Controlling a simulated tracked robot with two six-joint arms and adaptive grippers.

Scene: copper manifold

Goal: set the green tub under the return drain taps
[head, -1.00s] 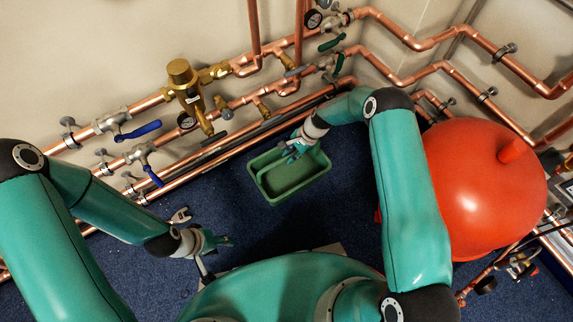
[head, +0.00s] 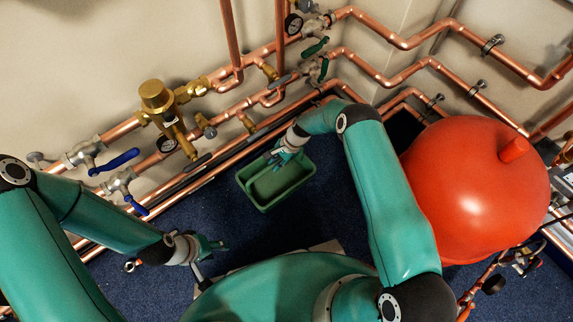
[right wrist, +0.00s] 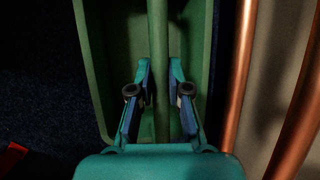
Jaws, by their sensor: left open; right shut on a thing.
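The green tub (head: 271,205) is in the middle of the head view, near the foot of the pipe wall. My right gripper (head: 279,157) reaches into it from the pipe side. In the right wrist view, its two fingers (right wrist: 160,100) are closed around the tub's long green bar, with the tub's wall (right wrist: 95,70) at the left. I cannot tell whether the tub touches the floor. My left gripper (head: 216,246) is open and empty, left of and nearer than the tub. Small brass taps (head: 248,123) sit on the lower pipes; I cannot tell which are the return drain taps.
Copper pipes (head: 235,145) run low along the wall behind the tub. Blue-lever valves (head: 118,160) are at left. A large red vessel (head: 465,200) stands at right, beyond my right arm. A small metal object (head: 132,265) lies near my left gripper. Blue floor (head: 190,215) is bare left of the tub.

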